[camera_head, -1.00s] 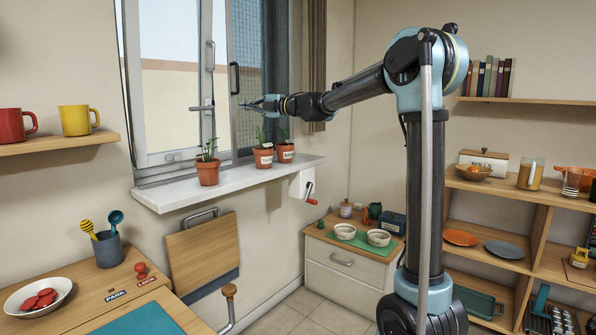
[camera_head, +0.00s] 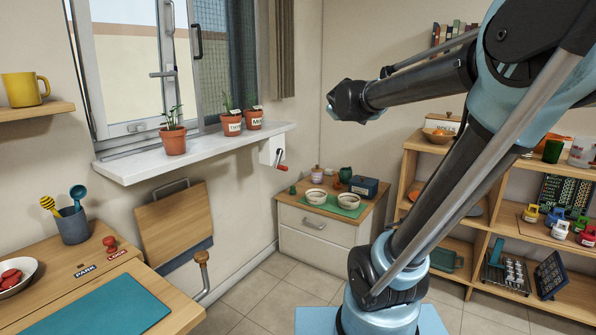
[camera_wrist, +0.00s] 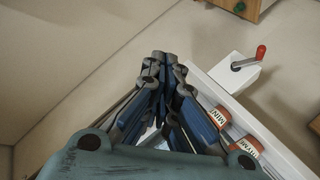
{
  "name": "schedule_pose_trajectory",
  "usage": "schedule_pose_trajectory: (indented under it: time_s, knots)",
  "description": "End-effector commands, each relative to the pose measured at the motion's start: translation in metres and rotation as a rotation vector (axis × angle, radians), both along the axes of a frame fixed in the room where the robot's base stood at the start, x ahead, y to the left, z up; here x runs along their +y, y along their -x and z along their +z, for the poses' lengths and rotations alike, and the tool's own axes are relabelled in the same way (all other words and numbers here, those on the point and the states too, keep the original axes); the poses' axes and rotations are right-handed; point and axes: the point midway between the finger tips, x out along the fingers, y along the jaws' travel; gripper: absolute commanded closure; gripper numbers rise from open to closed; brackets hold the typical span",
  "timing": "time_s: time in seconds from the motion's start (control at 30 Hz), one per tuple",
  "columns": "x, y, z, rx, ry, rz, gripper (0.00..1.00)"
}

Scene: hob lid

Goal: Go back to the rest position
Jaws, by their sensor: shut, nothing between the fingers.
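My gripper (camera_wrist: 161,60) shows in the wrist view with its blue and grey fingers drawn together and nothing between them. In the head view the dark end of my arm hangs in the air right of the window, above the small cabinet; the fingers cannot be made out there. The gripper is clear of the sill and touches nothing that I can see.
Three potted plants, one of them here (camera_head: 173,138), stand on the white windowsill (camera_head: 130,170). A red-handled crank (camera_head: 281,154) is on the wall below. The small cabinet (camera_head: 318,227) holds bowls. Open shelves (camera_head: 480,215) stand at the right.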

Motion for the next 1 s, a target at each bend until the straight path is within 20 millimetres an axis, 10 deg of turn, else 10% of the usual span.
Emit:
schedule_pose_trajectory:
  time_s: [0.3, 0.6, 0.8, 1.0]
  knots:
    - [-0.065, 0.13, -0.135, 0.364, -0.206, -0.27, 1.0]
    - [-0.067, 0.268, -0.252, 0.73, -0.399, -0.435, 1.0]
    - [-0.052, 0.333, -0.298, 0.912, -0.489, -0.478, 1.0]
    - [-0.045, 0.354, -0.311, 0.974, -0.517, -0.488, 1.0]
